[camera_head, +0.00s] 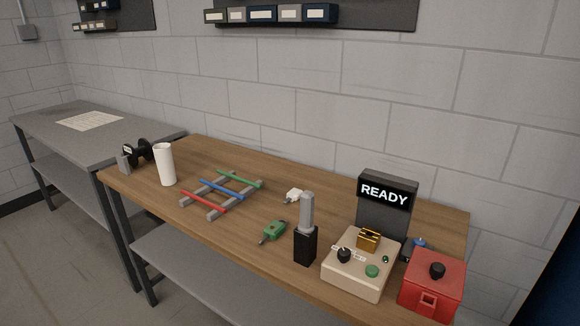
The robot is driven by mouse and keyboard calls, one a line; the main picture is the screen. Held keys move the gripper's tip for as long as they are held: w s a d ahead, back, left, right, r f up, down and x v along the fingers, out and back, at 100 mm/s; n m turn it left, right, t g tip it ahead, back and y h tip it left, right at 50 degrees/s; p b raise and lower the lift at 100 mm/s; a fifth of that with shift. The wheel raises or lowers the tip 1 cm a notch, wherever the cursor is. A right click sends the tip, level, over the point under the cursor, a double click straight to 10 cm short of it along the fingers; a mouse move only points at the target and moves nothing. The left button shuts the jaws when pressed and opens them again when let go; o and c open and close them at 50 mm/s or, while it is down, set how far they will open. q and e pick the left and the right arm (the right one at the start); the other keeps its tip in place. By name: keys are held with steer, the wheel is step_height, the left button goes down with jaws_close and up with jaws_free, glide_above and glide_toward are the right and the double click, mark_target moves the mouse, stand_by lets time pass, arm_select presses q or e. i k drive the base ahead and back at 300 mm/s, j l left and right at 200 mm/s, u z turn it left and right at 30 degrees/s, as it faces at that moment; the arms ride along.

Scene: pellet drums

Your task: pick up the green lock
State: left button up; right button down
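A small green piece (274,231) lies on the wooden table (245,258) near its front edge, left of an upright black-and-grey object. It has a dark stem pointing to the front left and is the best match for the green lock; its finer details are too small to tell. It lies apart from its neighbours. Neither of my grippers is in view.
Close by are the black-and-grey upright object (306,244), a small white piece (294,195) and a rack (214,198) with coloured rods. A beige control box (352,280), READY display (385,195) and red box (431,287) stand right; a white cylinder (165,165) left.

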mark_target(274, 230)
steer(key=i+j+z, duration=0.15)
steer(key=i+z, duration=0.3)
steer(key=i+j+z, duration=0.3)
steer(key=z, duration=0.15)
steer(key=i, duration=0.05)
